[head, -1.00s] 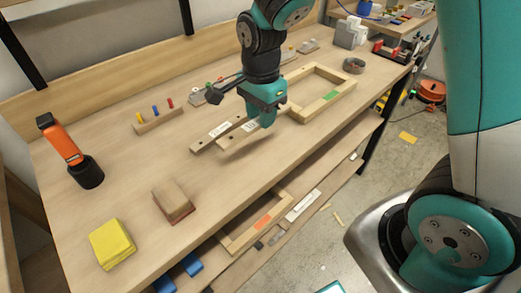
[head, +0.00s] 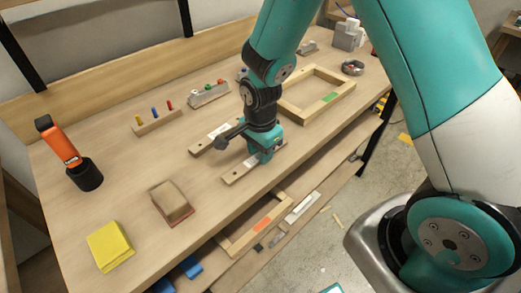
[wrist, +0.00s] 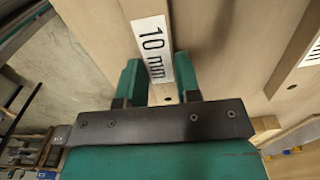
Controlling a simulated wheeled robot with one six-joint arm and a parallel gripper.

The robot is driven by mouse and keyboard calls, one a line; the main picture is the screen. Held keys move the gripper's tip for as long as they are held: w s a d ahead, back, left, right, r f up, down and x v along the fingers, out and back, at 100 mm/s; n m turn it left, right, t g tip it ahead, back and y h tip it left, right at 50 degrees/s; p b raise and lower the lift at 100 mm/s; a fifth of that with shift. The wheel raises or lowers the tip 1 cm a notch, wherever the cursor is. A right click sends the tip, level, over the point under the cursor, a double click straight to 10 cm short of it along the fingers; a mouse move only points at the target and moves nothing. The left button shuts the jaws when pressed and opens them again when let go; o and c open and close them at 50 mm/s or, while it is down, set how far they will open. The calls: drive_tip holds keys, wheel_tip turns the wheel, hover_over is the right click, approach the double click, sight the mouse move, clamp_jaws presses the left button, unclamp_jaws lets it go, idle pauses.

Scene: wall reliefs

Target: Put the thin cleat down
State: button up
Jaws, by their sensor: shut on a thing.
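The thin cleat (head: 238,172) is a pale wooden strip with a white label, which reads "10 mm" in the wrist view (wrist: 134,12). My gripper (head: 266,156) is shut on it, with one teal finger on each side in the wrist view (wrist: 159,86). The cleat lies near the bench's front edge, low over or on the top; I cannot tell whether it touches. My gripper hides its right part. A second labelled cleat (head: 203,145) lies behind it, apart from it, and shows at the right of the wrist view (wrist: 296,52).
A wooden frame (head: 295,118) with a green mark lies to the right on the bench (head: 130,190). A sanding block (head: 171,200), a yellow pad (head: 110,243) and an orange tool in a black holder (head: 86,175) stand left. Peg blocks (head: 158,122) sit behind. Bare bench lies left of the cleats.

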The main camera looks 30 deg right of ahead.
drive_tip(key=o, duration=1)
drive_tip(key=shift+f, duration=0.1)
drive_tip(key=shift+c, duration=0.2)
drive_tip(key=shift+r, duration=0.5)
wheel_tip(320, 180, up, 11)
drive_tip(key=s+a+r+n+y, duration=0.2)
drive_tip(key=s+r+n, duration=0.3)
drive_tip(key=s+n, duration=0.4)
drive_tip(key=s+a+r+n+y, duration=0.2)
drive_tip(key=s+a+r+n, duration=0.2)
drive_tip(key=s+n, duration=0.6)
drive_tip(key=r+n, duration=0.1)
drive_tip(key=n, duration=0.1)
drive_tip(key=shift+r+n, duration=0.3)
drive_tip(key=shift+r, duration=0.1)
drive_tip(key=shift+a, duration=0.1)
